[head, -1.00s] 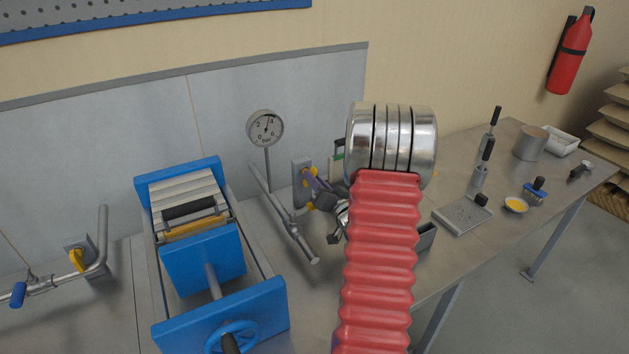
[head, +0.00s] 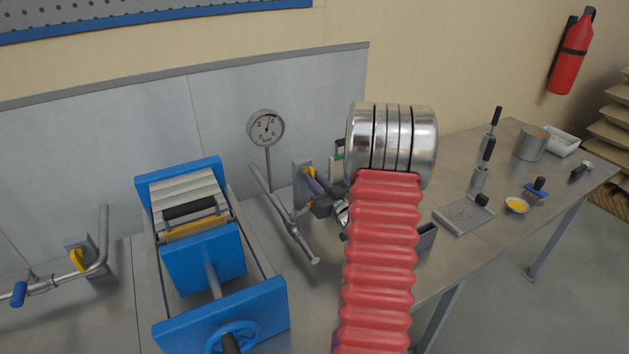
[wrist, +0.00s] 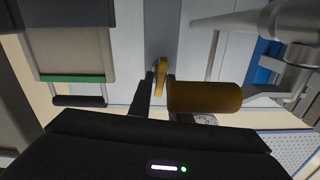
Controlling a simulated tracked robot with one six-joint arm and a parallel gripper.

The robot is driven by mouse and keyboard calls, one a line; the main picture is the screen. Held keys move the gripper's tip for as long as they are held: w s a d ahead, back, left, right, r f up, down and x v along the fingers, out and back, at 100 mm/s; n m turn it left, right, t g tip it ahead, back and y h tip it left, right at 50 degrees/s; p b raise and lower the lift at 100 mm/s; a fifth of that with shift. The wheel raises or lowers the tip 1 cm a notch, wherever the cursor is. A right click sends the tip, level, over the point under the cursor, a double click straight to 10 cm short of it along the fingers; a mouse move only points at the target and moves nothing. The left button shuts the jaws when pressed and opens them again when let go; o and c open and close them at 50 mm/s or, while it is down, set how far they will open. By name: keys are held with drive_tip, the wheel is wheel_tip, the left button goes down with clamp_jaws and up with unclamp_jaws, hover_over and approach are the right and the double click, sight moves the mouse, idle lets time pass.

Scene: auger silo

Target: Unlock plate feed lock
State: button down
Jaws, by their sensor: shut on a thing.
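A grey block (head: 299,182) with a yellow lever (head: 309,173) stands right of the pressure gauge, and I take it for the plate feed lock; no label shows. My gripper (head: 316,186) is at the lever, partly hidden behind my red arm sleeve. In the wrist view the yellow lever (wrist: 162,78) lies by my dark fingertips (wrist: 158,80), and my gripper is shut on it. A gold-brown cylinder (wrist: 205,97) beside the fingers covers part of the grip.
A blue-framed plate press (head: 200,258) with a handwheel stands left of my arm. A pipe (head: 285,215) and gauge (head: 266,128) stand between them. Another yellow-levered block (head: 77,255) is at far left.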

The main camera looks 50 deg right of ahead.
drive_tip(key=shift+f+n, duration=0.1)
drive_tip(key=shift+n, duration=0.5)
drive_tip(key=c, duration=1.8)
unclamp_jaws()
drive_tip(key=shift+c, duration=0.2)
drive_tip(key=v, duration=1.4)
